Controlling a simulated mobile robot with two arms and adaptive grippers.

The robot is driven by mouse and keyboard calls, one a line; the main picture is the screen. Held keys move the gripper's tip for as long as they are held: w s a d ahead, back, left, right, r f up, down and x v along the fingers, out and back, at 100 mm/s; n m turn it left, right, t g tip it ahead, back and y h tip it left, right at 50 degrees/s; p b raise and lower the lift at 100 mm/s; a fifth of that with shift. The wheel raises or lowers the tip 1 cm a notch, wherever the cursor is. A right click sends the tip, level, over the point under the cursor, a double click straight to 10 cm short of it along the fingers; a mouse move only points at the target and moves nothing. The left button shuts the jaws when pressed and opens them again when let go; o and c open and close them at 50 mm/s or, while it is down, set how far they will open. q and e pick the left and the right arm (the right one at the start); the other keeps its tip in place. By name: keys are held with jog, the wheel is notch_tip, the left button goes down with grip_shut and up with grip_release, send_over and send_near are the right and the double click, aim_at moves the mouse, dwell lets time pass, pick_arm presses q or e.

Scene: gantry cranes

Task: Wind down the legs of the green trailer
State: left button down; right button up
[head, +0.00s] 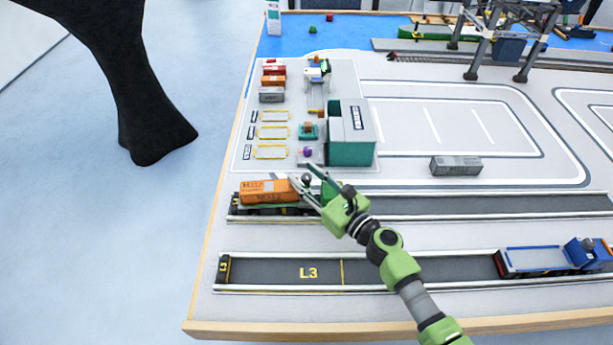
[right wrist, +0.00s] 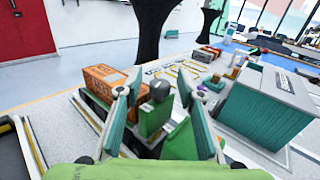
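The green trailer (head: 290,207) stands in the upper dark lane at its left end, with an orange container (head: 262,191) on it. In the right wrist view the orange container (right wrist: 104,83) is left of the fingers. My right gripper (head: 304,180) is at the trailer's right end. I cannot tell whether a finger touches the knob. The trailer's legs are not clearly visible. My left gripper is not in view.
A teal-sided building (head: 351,152) stands just behind my right gripper. A grey container (head: 456,165) lies on the road to the right. A blue-and-white truck (head: 585,252) stands in the front lane, L3, whose left part is empty. Gantry cranes (head: 510,35) stand at the back.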

grip_shut()
jog(key=shift+s+a+m+t+h, duration=0.1)
jog(key=shift+m+t+h, duration=0.5)
jog(key=shift+h, duration=0.2)
jog(key=shift+m+t+h, duration=0.6)
jog(key=shift+m+h, duration=0.1)
jog(key=shift+h, duration=0.2)
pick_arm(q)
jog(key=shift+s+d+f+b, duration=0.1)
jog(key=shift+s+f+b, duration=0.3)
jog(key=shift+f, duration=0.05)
pick_arm(e)
jog(key=shift+m+t+h, duration=0.3)
jog(key=shift+h, duration=0.2)
grip_release()
jog(key=shift+d, duration=0.2)
jog(key=v, duration=1.2)
